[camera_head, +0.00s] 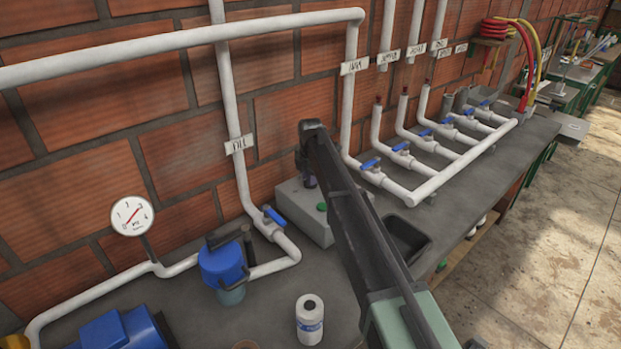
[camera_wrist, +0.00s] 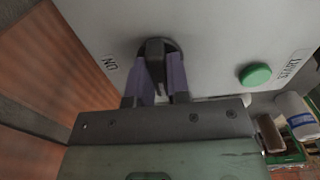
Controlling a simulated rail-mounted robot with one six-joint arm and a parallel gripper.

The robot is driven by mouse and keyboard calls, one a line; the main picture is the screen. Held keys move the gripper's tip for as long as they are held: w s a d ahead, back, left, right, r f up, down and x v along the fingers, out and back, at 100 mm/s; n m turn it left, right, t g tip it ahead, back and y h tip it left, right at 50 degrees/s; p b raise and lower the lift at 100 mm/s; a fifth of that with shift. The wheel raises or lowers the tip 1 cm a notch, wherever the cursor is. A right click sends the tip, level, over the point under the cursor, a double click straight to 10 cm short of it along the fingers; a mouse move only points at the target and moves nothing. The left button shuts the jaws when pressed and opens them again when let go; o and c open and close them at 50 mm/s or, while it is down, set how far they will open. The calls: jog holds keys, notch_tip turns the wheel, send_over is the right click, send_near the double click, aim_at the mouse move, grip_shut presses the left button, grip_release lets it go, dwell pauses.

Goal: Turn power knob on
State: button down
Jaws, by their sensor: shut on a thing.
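The power knob (camera_wrist: 156,48) is black and sits on the face of a grey control box (camera_wrist: 215,50), near the top of the wrist view. My gripper (camera_wrist: 158,72) has purple fingers, one on each side of the knob's handle, shut on it. An "ON" label (camera_wrist: 110,63) is left of the knob. A green button (camera_wrist: 255,75) is to the right, beside a "START" label (camera_wrist: 294,63). In the head view the grey box (camera_head: 295,208) stands on the bench against the wall; my arm hides the knob there.
A blue-handled valve (camera_head: 274,216) and white pipes stand left of the box. A dark tray (camera_head: 405,238) lies to its right. A blue pump (camera_head: 222,265) and a white paper roll or bottle (camera_head: 310,320) are nearer. More valves (camera_head: 400,147) run along the bench to the right.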

jog(key=shift+m, duration=0.3)
jog(key=m, duration=1.3)
jog(key=shift+m, duration=2.1)
jog(key=c, duration=1.1)
grip_release()
